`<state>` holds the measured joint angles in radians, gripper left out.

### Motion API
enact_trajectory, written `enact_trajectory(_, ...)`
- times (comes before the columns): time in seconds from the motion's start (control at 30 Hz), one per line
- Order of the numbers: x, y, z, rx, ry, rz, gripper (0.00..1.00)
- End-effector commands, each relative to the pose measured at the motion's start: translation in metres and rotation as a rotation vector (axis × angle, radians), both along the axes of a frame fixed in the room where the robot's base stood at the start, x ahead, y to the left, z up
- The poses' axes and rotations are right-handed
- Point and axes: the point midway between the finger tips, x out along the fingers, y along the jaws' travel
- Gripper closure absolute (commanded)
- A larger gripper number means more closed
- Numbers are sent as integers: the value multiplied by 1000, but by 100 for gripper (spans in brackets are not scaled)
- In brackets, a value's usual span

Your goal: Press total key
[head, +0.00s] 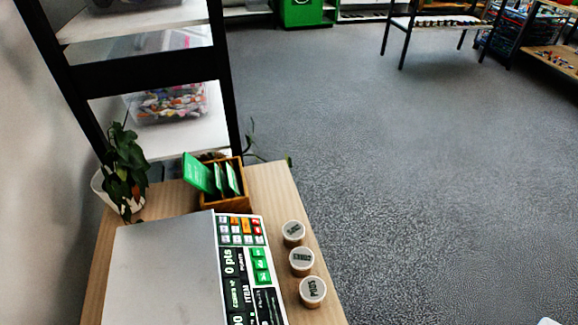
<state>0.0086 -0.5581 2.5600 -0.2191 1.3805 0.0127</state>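A weighing station with a bare grey metal plate (165,270) stands on a wooden table. Its black and white panel (236,262) runs along the plate's right side. Small grey, orange and red keys (241,230) sit at the panel's far end. A short column of green keys (261,265) lies nearer, at the right edge. A display field reads "0 pts". The key labels are too small to read, so I cannot tell which one is the total key. My gripper is not in view, and nothing touches the panel.
Three lidded round tubs (301,261) line the table's right edge, beside the panel. A wooden box (236,200) with green cards and a potted plant (125,172) stand at the back. A black-framed shelf (150,77) rises behind. Open grey floor (400,180) lies right.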

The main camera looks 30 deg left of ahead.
Motion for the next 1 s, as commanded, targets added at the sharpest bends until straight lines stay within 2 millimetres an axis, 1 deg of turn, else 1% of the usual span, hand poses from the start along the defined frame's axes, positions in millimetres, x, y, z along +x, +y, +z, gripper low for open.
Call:
enact_trajectory(0.3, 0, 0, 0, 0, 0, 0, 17)
enact_trajectory(0.37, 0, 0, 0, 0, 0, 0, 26)
enact_trajectory(0.4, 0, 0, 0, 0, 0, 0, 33)
enact_trajectory(0.77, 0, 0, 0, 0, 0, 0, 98)
enact_trajectory(0.8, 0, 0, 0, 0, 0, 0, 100)
enact_trajectory(1.0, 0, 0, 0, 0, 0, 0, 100)
